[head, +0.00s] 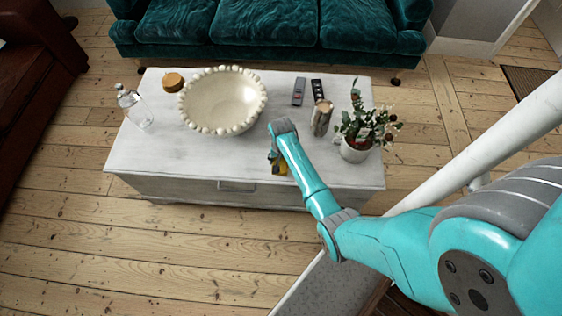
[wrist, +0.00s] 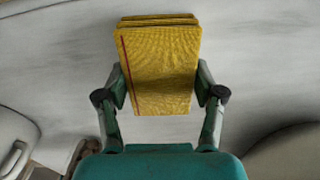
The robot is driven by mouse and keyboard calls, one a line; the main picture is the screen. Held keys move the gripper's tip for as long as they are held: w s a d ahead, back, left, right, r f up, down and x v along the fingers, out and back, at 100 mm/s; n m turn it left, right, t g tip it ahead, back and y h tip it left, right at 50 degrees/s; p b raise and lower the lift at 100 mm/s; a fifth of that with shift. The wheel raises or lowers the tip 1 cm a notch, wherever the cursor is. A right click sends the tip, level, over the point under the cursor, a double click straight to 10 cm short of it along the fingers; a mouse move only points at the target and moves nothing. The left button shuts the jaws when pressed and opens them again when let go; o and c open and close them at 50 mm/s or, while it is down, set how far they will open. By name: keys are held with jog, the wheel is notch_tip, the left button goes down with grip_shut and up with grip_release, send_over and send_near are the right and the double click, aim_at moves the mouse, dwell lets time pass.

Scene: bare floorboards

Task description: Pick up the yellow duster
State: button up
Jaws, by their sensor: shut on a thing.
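The yellow duster (wrist: 160,65) is a folded cloth with a thin red line near its left edge. It sits between the two fingers of my gripper (wrist: 160,92) in the wrist view, with a finger against each side. In the head view only a small part of the duster (head: 281,170) shows beside my arm, near the front edge of the white table (head: 150,165). My gripper (head: 274,158) is mostly hidden by my wrist there. I cannot tell whether the duster touches the tabletop.
A beaded bowl (head: 222,100) stands behind and left. A glass bottle (head: 133,106) and round wooden-topped pot (head: 173,82) are further left. A wooden piece (head: 321,117), remotes (head: 299,91) and a potted plant (head: 357,140) stand to the right. A teal sofa (head: 265,25) is behind.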

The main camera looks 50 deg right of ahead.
aim_at(281, 161)
notch_tip(281, 161, up, 10)
dwell(0.6)
